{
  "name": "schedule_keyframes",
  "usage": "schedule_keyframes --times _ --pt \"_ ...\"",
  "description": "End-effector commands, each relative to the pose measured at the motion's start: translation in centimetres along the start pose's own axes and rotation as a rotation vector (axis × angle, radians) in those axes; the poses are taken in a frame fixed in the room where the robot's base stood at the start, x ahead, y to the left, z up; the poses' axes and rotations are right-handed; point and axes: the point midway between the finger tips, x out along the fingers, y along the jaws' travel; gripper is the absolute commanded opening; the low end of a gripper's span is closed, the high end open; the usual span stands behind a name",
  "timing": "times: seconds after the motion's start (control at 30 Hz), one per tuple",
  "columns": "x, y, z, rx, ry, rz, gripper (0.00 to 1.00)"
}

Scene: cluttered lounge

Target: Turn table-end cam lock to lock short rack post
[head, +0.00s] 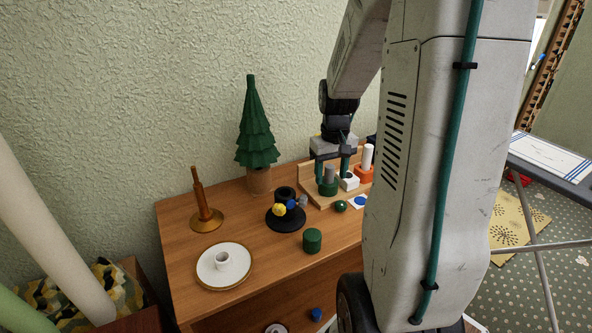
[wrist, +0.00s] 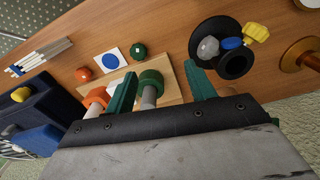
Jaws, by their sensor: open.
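A light wooden rack (head: 318,199) stands at the back right of the table. It carries a green collar (head: 328,188) with a short grey post (head: 330,174), a white block (head: 349,183), and an orange base (head: 364,175) with a taller white post (head: 367,155). I cannot tell which piece is the table-end cam lock. My gripper (head: 332,172) is open and points down over the green collar and grey post. In the wrist view, its teal fingers (wrist: 160,72) stand either side of the green collar (wrist: 151,79) and grey post (wrist: 149,97).
A black round stand (head: 286,222) with small coloured knobs is left of the rack. A green cylinder (head: 312,240), a green ball (head: 340,206) and a blue-dot card (head: 358,202) lie in front. A tree (head: 256,130), candlestick (head: 206,217) and plate (head: 209,280) stand farther left.

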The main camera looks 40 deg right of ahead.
Motion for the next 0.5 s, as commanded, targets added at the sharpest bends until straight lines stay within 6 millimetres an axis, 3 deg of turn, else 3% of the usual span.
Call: schedule_keyframes --times 0.5 --pt "-6.1 -7.7 3.8 -0.099 0.03 0.003 0.55"
